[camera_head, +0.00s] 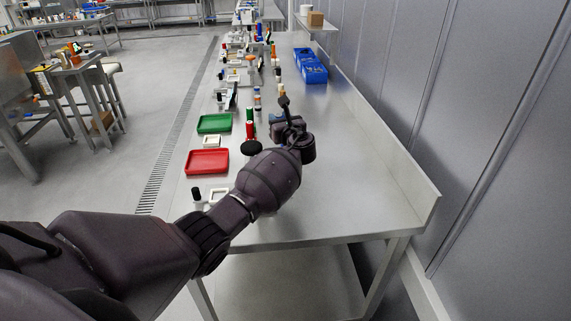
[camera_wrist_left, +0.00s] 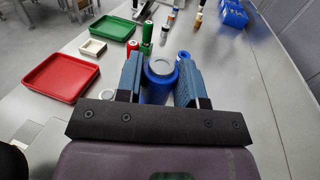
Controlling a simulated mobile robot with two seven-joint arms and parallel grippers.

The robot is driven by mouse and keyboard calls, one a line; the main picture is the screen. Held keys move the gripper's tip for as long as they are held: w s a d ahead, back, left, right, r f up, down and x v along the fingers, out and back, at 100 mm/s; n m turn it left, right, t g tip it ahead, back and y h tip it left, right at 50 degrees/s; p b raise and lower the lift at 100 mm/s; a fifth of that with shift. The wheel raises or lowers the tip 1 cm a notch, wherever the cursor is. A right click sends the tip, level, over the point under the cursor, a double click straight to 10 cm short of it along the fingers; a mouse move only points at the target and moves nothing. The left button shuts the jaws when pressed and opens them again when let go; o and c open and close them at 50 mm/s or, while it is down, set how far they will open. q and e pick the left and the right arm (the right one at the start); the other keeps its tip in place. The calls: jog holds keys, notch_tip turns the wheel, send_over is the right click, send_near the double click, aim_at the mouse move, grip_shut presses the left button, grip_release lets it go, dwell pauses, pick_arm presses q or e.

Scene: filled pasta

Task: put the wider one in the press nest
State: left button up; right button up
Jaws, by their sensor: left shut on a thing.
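My left gripper (camera_head: 290,118) is over the bench in the head view. In the left wrist view my left gripper (camera_wrist_left: 160,72) is shut on a blue cylinder (camera_wrist_left: 159,88) with a grey round top, which stands upright between the two finger pads. In the head view the arm and gripper mostly hide this cylinder. Just beyond the fingers is another, narrower-looking blue piece (camera_wrist_left: 184,55). I cannot tell for certain which part is the press nest; a white square block with a recess (camera_wrist_left: 93,47) lies left of the gripper, between two trays.
A red tray (camera_head: 207,162) and a green tray (camera_head: 214,123) lie along the bench's left side. Red and green upright pieces (camera_wrist_left: 146,36) stand close beyond the gripper. Blue bins (camera_head: 311,68) stand farther back. The bench's right side (camera_head: 360,190) is clear.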

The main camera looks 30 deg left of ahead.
pick_arm(q)
jog(key=w+r+n+g+y, duration=0.3)
jog(key=w+r+g, duration=0.1)
jog(key=shift+w+d+r+n+g+p, duration=0.15)
jog(key=shift+w+r+n+g+p, duration=0.15)
jog(key=shift+w+r+g+p, duration=0.1)
